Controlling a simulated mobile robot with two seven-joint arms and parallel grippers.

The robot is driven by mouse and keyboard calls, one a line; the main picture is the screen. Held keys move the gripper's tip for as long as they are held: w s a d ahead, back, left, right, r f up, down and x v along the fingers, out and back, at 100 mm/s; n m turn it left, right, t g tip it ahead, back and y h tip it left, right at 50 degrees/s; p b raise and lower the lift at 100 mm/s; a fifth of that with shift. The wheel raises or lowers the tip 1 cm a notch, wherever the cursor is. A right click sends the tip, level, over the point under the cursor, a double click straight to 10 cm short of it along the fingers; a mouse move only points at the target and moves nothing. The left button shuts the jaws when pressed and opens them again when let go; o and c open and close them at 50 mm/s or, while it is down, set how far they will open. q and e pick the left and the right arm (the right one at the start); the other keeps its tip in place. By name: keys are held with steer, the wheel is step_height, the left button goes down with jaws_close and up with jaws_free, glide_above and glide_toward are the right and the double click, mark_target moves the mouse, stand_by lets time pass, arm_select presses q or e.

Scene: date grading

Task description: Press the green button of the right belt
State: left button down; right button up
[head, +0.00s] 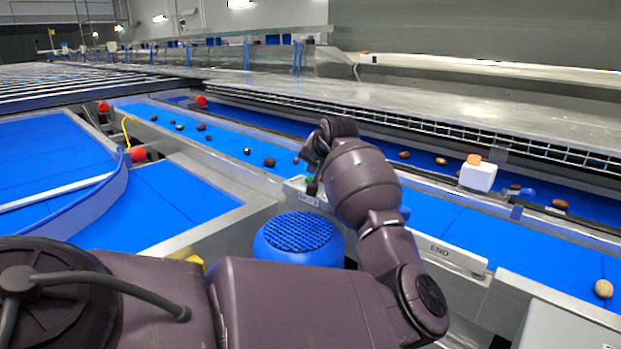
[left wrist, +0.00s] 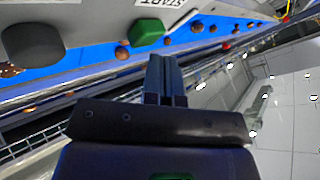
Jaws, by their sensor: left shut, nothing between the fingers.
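The green button (left wrist: 148,32) shows in the left wrist view, on a grey housing beside a label reading START. A dark grey button (left wrist: 33,43) sits to its left. My left gripper (left wrist: 166,62) is shut and empty, its fingertips just short of the green button in the picture; I cannot tell whether they touch it. In the head view my left gripper (head: 312,182) points down over the rail by a small white label (head: 306,197), and my arm hides most of the button area. My right gripper is not in view.
Blue belts (head: 225,140) carry several dates behind the arm. A blue round container (head: 298,238) stands just in front of the rail. A white box (head: 478,177) with an orange top stands to the right. Red knobs (head: 137,154) stick out at left. An END plate (head: 440,250) is on the rail.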

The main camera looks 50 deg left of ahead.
arm_select(q)
steer(key=shift+f, duration=0.1)
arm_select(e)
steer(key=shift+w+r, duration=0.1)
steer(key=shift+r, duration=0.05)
arm_select(q)
steer(key=shift+f, duration=0.15)
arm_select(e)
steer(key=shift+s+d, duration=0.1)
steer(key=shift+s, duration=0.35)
